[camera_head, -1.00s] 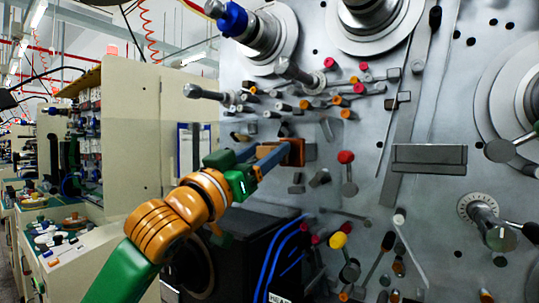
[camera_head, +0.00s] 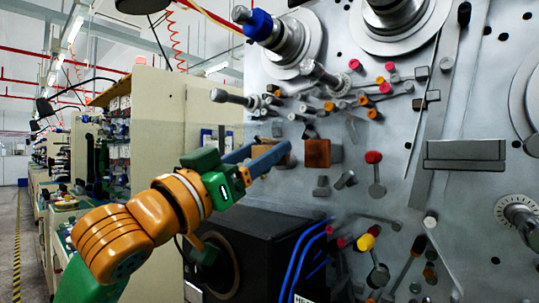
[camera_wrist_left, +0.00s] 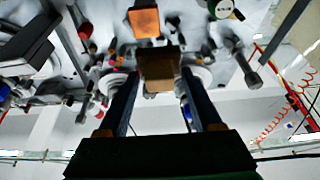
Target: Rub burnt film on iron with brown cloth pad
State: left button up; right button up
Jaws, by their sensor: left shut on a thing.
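My left gripper (camera_head: 268,157) reaches in from the left with its two blue fingers shut on the brown cloth pad (camera_head: 286,160). In the left wrist view the pad (camera_wrist_left: 159,66) sits between the fingertips, dark brown with a tan near face. A rust-orange square (camera_head: 317,153), which looks like the burnt film on the iron, faces out from the metal panel just right of the pad. In the wrist view this orange square (camera_wrist_left: 144,22) is beyond the pad. A gap shows between pad and square in both views. My right gripper is not in view.
The grey upright panel (camera_head: 400,150) carries many pegs, spindles and colored knobs around the square. A grey ledge (camera_head: 464,154) is at the right. A black box (camera_head: 262,240) with blue cables stands below my left arm. Cream cabinets (camera_head: 155,130) line the left.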

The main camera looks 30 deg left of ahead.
pick_arm(q)
jog(key=shift+w, duration=0.2)
jog(key=w+d+p, duration=0.1)
jog(key=w+p, duration=0.1)
jog(key=w, duration=0.4)
jog(key=shift+w, duration=0.25)
jog(key=shift+w+d+p, duration=0.15)
jog(key=shift+w+p, duration=0.55)
jog(key=shift+w, duration=0.3)
dwell(0.5)
jog(key=shift+f, duration=0.1)
jog(key=d, duration=0.3)
jog(key=shift+s+d+b, duration=0.35)
jog(key=shift+d+b, duration=0.05)
jog(key=shift+d, duration=0.15)
jog(key=shift+w+a+p, duration=0.2)
jog(key=shift+a+p, duration=0.05)
jog(key=shift+a, duration=0.8)
jog(key=shift+w+a+p, duration=0.15)
jog(key=shift+a+p, duration=0.1)
jog(key=shift+a, duration=0.8)
